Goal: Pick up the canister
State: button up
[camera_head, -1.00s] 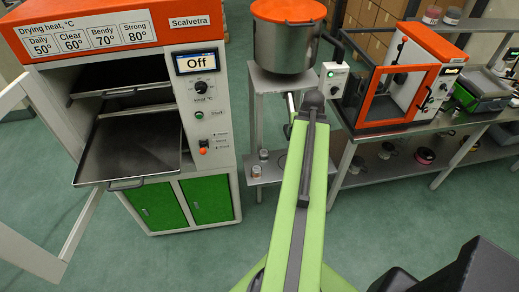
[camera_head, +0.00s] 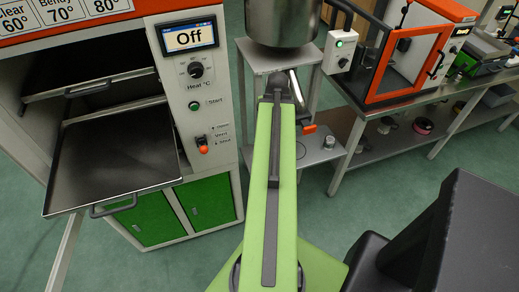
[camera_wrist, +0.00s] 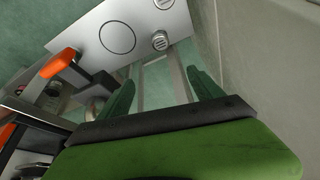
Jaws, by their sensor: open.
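No clearly marked canister shows. Two small round silver-capped containers stand on the metal shelf in the wrist view, one at the top edge (camera_wrist: 163,3) and one below it (camera_wrist: 159,40); either may be the canister. One small silver-capped container (camera_head: 329,142) shows on the stand's lower shelf in the head view. My gripper (camera_wrist: 163,92) is open, its green fingers apart with nothing held between them. The containers lie beyond the fingertips, not touched. In the head view my arm hides the gripper and part of the shelf.
The shelf (camera_wrist: 90,30) bears a drawn circle. An orange-handled fitting (camera_wrist: 60,63) is left of the fingers, beneath the hopper (camera_head: 283,22). The drying cabinet (camera_head: 196,110), with a tray (camera_head: 115,155) pulled out, is left. A workbench (camera_head: 400,100) is right.

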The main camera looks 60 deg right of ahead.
notch_tip(320, 180, down, 10)
jog(key=w+b, duration=0.1)
jog(key=b, duration=0.7)
jog(key=shift+b, duration=0.3)
jog(key=shift+d+f, duration=0.15)
jog(key=shift+f, duration=0.05)
jog(key=b+x, duration=1.1)
jog(key=shift+f, duration=0.4)
jog(key=b+x, duration=0.5)
jog(key=shift+w+d+f, duration=0.1)
jog(key=shift+d+f, duration=0.05)
jog(key=shift+f, duration=0.05)
jog(key=shift+r, duration=0.15)
jog(key=c, duration=1.5)
notch_tip(320, 180, up, 10)
jog(key=p, duration=1)
jog(key=shift+r, duration=0.2)
